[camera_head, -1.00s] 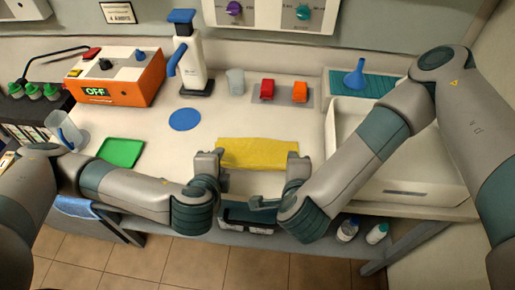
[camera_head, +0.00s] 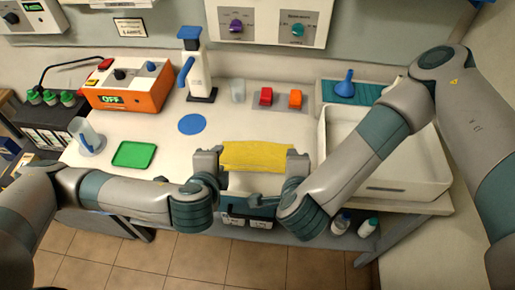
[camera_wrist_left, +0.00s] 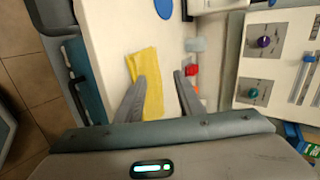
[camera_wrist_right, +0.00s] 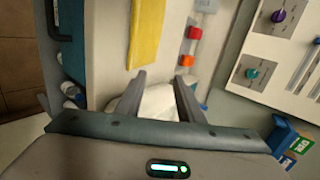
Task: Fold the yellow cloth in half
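The yellow cloth (camera_head: 257,156) lies flat on the white table near its front edge, a roughly rectangular strip with slightly uneven edges. It also shows in the left wrist view (camera_wrist_left: 148,75) and the right wrist view (camera_wrist_right: 146,35). My left gripper (camera_head: 207,162) is at the cloth's left end, my right gripper (camera_head: 298,163) at its right end. In the left wrist view the fingers (camera_wrist_left: 160,85) are apart, one overlapping the cloth's edge in the picture; contact is unclear. In the right wrist view the fingers (camera_wrist_right: 156,83) are apart with nothing between them.
A blue disc (camera_head: 192,124) and a green tray (camera_head: 134,155) lie left of the cloth. Red (camera_head: 266,97) and orange (camera_head: 295,99) blocks sit behind it. A large white tray (camera_head: 410,190) stands on the right, close to my right arm. The table between cloth and blocks is clear.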

